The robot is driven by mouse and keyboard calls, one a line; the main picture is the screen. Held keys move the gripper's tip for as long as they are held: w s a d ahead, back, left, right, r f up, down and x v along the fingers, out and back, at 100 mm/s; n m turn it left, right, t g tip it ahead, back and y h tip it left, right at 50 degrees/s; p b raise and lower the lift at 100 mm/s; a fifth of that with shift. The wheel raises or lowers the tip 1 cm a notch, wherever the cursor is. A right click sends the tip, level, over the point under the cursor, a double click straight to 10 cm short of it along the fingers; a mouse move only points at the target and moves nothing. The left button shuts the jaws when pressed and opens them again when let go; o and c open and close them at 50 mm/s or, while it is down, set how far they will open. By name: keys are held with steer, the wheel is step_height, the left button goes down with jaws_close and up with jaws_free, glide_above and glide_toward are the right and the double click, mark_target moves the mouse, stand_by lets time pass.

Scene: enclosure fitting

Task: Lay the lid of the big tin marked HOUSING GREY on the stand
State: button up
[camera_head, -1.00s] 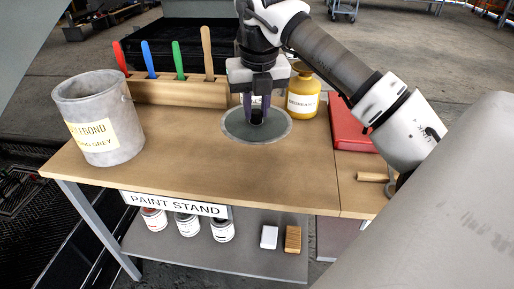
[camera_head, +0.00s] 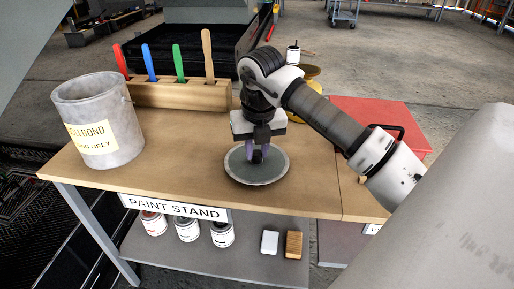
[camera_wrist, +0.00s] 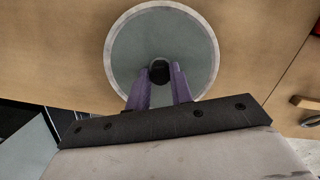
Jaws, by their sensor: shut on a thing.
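The big grey tin (camera_head: 110,140) stands at the left end of the wooden stand (camera_head: 150,180); its yellow label partly reads "BOND" and "GREY". The lid is a round grey disc (camera_head: 240,173) with a pale rim, near the stand's front edge in the head view and filling the upper middle of the wrist view (camera_wrist: 130,45). My gripper (camera_head: 257,158) is above the lid's centre, its purple fingers shut on the dark knob (camera_wrist: 160,72). The lid looks level. I cannot tell whether it touches the wood.
A wooden rack (camera_head: 185,95) with several coloured handles stands at the back. A red case (camera_head: 385,115) lies at right. Small tins (camera_head: 187,228) stand on the lower shelf. The wood between tin and lid is clear.

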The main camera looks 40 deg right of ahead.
mark_target(259, 166)
steer(key=shift+f, duration=0.2)
steer(key=o, duration=0.8)
steer(key=shift+r, duration=0.1)
steer(key=r, duration=0.4)
steer(key=s+r+p, duration=0.1)
steer(key=r, duration=0.7)
steer(key=shift+s+a, duration=0.3)
steer(key=shift+a, duration=0.05)
